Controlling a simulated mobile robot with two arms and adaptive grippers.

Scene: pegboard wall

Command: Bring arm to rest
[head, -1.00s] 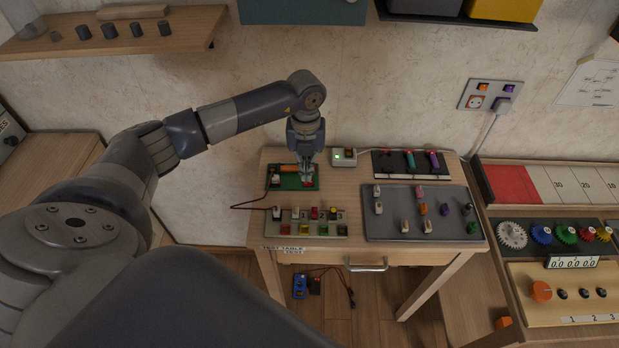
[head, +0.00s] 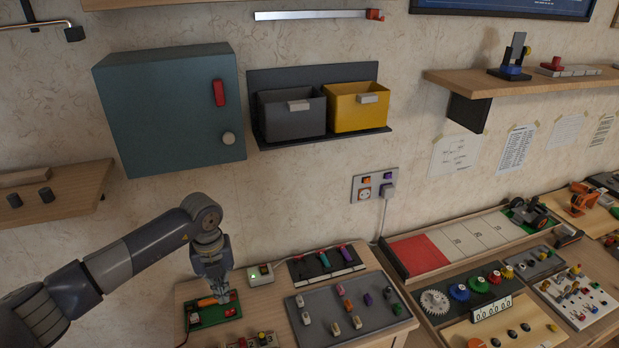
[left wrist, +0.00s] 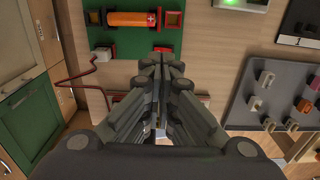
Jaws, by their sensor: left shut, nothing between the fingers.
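My left gripper (head: 221,292) points down over the green board (head: 200,319) on the small table in the head view. It is shut and nothing shows between its fingers. In the left wrist view the closed fingers (left wrist: 162,132) are seen from above, over the lower part of the green board (left wrist: 128,41). An orange battery (left wrist: 134,19) lies on that board beyond the fingers. I cannot tell whether the fingertips touch the board. My right gripper is in neither view.
A grey board with several small blocks (head: 345,309) lies to the gripper's right. A box with a green light (head: 260,274) stands just behind. A teal cabinet (head: 170,108) and grey and yellow bins (head: 357,107) hang on the wall. The space above the table is free.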

